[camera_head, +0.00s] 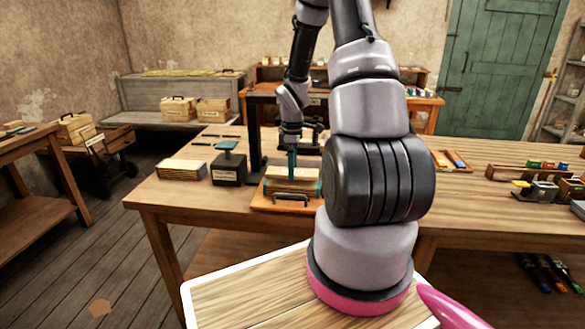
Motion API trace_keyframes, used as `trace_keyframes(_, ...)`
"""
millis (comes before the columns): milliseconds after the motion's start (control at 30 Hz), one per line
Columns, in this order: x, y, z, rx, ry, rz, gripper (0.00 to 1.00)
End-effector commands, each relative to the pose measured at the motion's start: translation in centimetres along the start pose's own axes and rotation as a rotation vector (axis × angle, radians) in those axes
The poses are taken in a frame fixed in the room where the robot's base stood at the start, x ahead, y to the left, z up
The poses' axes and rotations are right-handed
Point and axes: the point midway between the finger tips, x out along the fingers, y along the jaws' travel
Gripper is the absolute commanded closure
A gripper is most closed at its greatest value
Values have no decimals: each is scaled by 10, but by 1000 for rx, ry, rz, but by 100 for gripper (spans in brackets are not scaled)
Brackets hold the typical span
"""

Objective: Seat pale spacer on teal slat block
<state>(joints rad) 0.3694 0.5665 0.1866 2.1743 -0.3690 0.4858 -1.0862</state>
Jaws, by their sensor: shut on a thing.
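My gripper (292,168) points straight down over the tray on the workbench. It is shut on what appears to be the pale spacer (279,173), a flat light-wood piece. The spacer is at the teal slat block (318,188), whose teal edges show around and below the pale wood. I cannot tell whether the spacer touches the block or sits just above it. The fingertips and contact are small in the head view, and my arm covers the area to the right.
A wooden tray (262,204) with a dark front handle holds the block. The black press frame (254,135) stands close behind it. A dark box (228,174) with a teal top and a pale wood stack (182,170) stand to the left. The left front table corner is clear.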

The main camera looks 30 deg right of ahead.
Motion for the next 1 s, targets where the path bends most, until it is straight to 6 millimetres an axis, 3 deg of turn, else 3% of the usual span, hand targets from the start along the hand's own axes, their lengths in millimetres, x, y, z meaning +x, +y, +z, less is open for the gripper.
trace_keyframes(1000,7,0,0,0,0,0,91)
